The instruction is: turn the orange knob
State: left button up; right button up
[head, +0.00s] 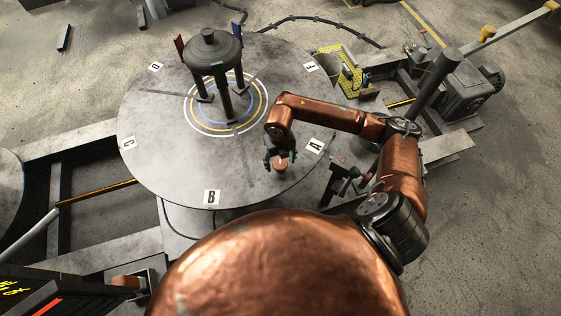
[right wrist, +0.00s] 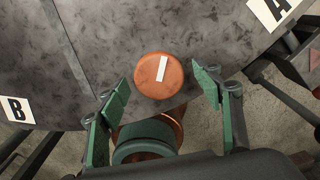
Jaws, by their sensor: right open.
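The orange knob (right wrist: 159,76) is round with a white bar mark on its top. In the right wrist view it sits between the fingers of my right gripper (right wrist: 165,90), with a gap on each side. The fingers have green pads and stand open. In the head view the knob (head: 280,164) shows by the near right edge of the round table, with my right gripper (head: 279,158) right over it. The gripper partly hides the knob there. My left gripper is not in view.
The round grey table (head: 160,120) carries letter labels around its rim. A dark three-legged device (head: 212,50) stands on it near coloured rings. A motor and post stand at the right. A dark panel (head: 50,295) with yellow writing is at the lower left.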

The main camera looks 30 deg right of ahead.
jog(key=shift+f, duration=0.15)
jog(key=shift+c, duration=0.4)
jog(key=c, duration=1.1)
jog(key=shift+m, duration=0.3)
jog(key=m+p, duration=0.1)
jog(key=m, duration=0.3)
jog(key=shift+w+m+p, duration=0.1)
jog(key=shift+m+p, duration=0.2)
jog(key=shift+p, duration=0.1)
jog(key=m+p, duration=0.2)
jog(key=m, duration=0.2)
jog(key=shift+r, duration=0.2)
jog(key=m+p, duration=0.3)
jog(key=m, duration=0.2)
jog(key=shift+m, duration=0.4)
jog(key=m+p, duration=0.2)
jog(key=m, duration=0.2)
jog(key=shift+w, duration=0.1)
